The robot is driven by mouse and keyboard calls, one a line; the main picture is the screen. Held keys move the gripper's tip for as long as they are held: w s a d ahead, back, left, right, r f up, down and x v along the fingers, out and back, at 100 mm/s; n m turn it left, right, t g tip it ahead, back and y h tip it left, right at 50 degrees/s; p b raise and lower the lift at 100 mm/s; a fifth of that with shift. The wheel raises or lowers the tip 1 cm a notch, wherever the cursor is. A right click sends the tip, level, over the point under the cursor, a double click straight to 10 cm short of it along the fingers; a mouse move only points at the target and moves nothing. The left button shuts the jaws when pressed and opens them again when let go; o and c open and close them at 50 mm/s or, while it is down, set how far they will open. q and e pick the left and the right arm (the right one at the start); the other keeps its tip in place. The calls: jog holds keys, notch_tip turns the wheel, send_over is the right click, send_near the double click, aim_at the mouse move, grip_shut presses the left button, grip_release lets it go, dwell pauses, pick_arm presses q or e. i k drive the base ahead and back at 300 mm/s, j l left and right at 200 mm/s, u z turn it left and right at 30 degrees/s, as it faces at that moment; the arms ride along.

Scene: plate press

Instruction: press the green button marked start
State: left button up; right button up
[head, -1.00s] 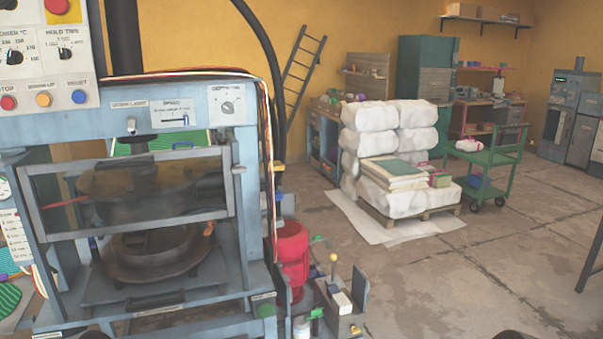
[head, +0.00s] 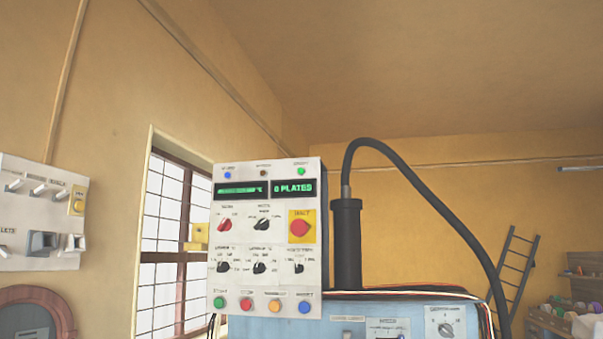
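The green button (head: 219,303) is at the lower left of the white control panel (head: 266,240), with a small label above it that is too blurred to read surely. A red button (head: 246,304), an orange button (head: 274,306) and a blue button (head: 305,307) follow to its right in the same row. The panel stands upright at the left end of the blue press top (head: 290,330). Neither of my grippers shows in the head view.
A red stop knob (head: 299,228) on a yellow plate, several dials and a display reading "0 PLATED" (head: 293,188) sit higher on the panel. A black cylinder with a hose (head: 347,240) stands right of it. A white switch box (head: 40,215) hangs on the left wall.

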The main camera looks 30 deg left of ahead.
aim_at(220, 303)
jog(key=u, duration=1.35)
jog(key=z, duration=1.35)
jog(key=j+u, duration=0.4)
jog(key=i+j+u, duration=0.1)
jog(key=u, duration=0.25)
jog(key=i+j+u, duration=0.15)
jog(key=u, duration=0.25)
jog(key=j, duration=0.1)
